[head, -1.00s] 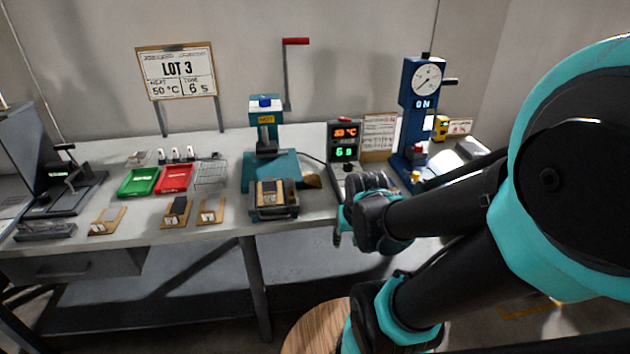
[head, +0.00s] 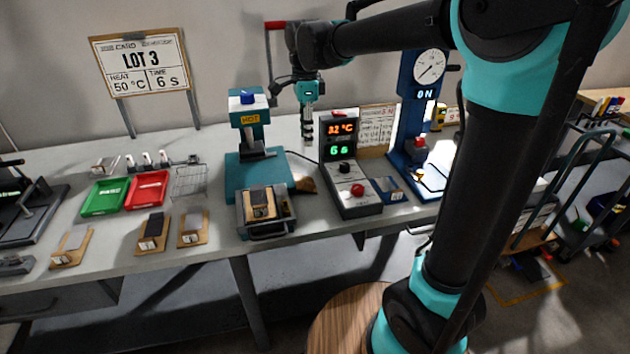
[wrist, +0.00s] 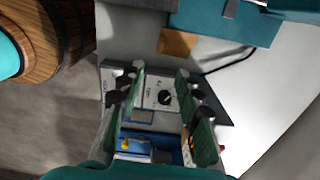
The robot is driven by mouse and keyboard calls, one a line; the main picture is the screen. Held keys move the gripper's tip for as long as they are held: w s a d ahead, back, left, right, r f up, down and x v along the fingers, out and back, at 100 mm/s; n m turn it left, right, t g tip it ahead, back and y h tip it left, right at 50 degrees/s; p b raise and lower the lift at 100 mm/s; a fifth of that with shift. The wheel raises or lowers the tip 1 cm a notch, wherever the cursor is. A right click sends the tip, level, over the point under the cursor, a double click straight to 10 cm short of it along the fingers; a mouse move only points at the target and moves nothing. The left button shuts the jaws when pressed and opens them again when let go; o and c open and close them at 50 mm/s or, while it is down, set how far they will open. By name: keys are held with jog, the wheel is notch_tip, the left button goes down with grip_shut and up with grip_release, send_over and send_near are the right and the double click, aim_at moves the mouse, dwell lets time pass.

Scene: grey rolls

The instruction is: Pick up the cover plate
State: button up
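No part is marked as the cover plate, so I cannot tell which one it is. Small flat pieces lie on wooden holders at the front left of the bench: a grey one (head: 75,240), a dark one (head: 154,225) and another grey one (head: 193,222). My gripper (head: 307,135) hangs pointing down above the control box, well right of the holders. In the wrist view its green-padded fingers (wrist: 161,72) are apart, with nothing held between them.
The control box (head: 348,175) with lit displays stands below my gripper. The teal press (head: 258,170) is at its left, the blue gauge stand (head: 405,140) at its right. Green (head: 105,197) and red (head: 148,190) trays and a wire rack (head: 190,181) stand behind the holders.

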send_near(307, 180)
jog(key=s+f, duration=0.1)
jog(key=f, duration=0.1)
jog(key=s+f, duration=0.4)
jog(key=shift+s+d, duration=0.15)
jog(key=shift+d, duration=0.1)
grip_shut()
